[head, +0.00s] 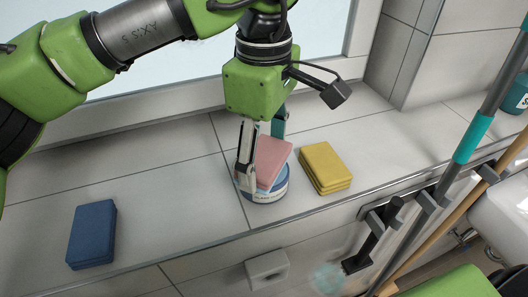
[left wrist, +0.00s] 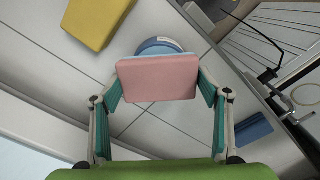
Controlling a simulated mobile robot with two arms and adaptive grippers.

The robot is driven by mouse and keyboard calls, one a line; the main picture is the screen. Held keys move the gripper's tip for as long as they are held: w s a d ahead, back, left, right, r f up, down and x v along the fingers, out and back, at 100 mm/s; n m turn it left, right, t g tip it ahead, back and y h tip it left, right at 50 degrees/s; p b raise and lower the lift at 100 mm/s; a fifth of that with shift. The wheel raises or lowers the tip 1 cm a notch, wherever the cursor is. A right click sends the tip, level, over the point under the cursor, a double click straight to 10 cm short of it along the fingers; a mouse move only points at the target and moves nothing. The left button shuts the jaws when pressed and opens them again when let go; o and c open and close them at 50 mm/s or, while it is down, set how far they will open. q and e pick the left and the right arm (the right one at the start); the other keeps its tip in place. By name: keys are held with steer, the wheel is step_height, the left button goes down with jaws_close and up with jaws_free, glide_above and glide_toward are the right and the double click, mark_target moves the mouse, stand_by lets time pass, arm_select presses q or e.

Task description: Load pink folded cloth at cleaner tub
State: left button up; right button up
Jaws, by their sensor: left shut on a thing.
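The pink folded cloth (head: 272,162) is gripped between the fingers of my left gripper (head: 262,165). In the left wrist view the pink cloth (left wrist: 158,78) spans the gap between the two fingers (left wrist: 158,100). The cleaner tub (head: 268,190), round and blue with a white label, stands on the tiled ledge directly below the cloth. In the left wrist view the tub (left wrist: 158,46) shows just beyond the cloth's far edge, partly hidden by it. I cannot tell whether cloth and tub touch. My right gripper is not in view.
A yellow folded cloth (head: 325,167) lies right of the tub, and a blue folded cloth (head: 92,234) lies at the left on the ledge. Long-handled tools (head: 470,138) hang at the right beside a white sink (head: 504,207). The ledge between tub and blue cloth is clear.

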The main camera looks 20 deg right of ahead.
mark_target(265, 157)
arm_select(q)
steer(key=shift+f, duration=0.1)
steer(key=shift+r+p, duration=2.55)
steer(key=shift+r, duration=1.05)
steer(key=shift+f, duration=0.1)
